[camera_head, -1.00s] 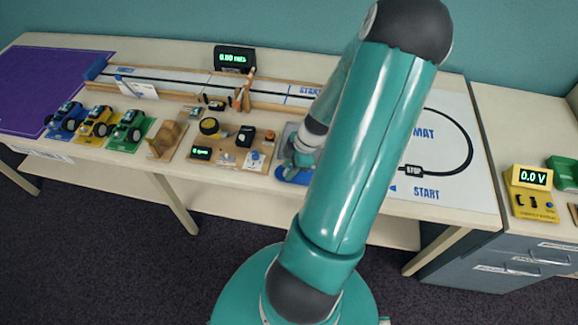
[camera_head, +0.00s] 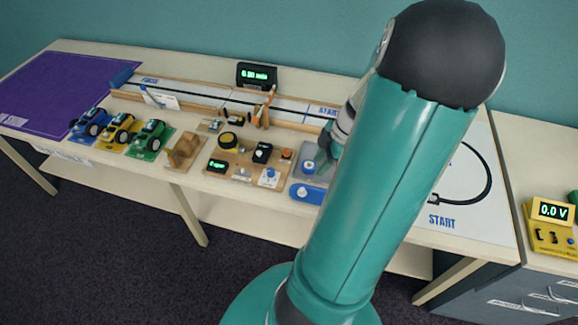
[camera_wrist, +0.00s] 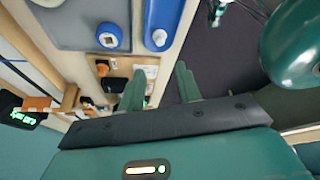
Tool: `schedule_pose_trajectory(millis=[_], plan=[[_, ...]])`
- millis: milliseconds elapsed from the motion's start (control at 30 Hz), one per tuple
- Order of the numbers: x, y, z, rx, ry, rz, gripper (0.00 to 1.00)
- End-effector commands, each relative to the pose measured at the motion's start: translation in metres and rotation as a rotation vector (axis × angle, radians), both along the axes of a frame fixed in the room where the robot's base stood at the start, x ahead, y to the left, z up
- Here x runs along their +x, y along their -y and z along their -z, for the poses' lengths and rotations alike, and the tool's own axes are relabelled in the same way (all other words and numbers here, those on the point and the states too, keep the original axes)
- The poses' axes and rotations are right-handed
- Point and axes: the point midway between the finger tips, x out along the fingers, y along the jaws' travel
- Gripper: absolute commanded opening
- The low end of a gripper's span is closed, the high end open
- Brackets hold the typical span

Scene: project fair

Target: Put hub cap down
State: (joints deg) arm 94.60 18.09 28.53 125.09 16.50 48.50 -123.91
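A round blue piece with a pale centre (camera_head: 309,167), which looks like the hub cap, rests on a grey tray (camera_wrist: 75,35). It also shows in the wrist view (camera_wrist: 109,42). Beside the tray is a blue rounded holder (camera_head: 303,193) with a small white disc on it, also in the wrist view (camera_wrist: 161,15). I cannot tell for sure which piece is the hub cap. My gripper (camera_wrist: 158,72) is open, with its fingers apart and nothing visible between them. In the head view my arm mostly hides it.
Left of the tray is a wooden board (camera_head: 243,174) with several small devices. A wooden block stand (camera_head: 184,149) and several toy cars (camera_head: 149,135) stand farther left. A long track (camera_head: 205,98) runs behind. The purple mat (camera_head: 55,95) has clear room.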

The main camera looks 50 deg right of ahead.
Motion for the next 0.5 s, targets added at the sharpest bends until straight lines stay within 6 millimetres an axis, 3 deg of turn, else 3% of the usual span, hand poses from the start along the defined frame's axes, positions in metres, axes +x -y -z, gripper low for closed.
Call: schedule_pose_trajectory(millis=[267,500], plan=[[0.008,-0.007,-0.007,-0.01,-0.026,0.007,0.34],[0.05,-0.058,-0.046,-0.085,-0.151,0.1,0.34]])
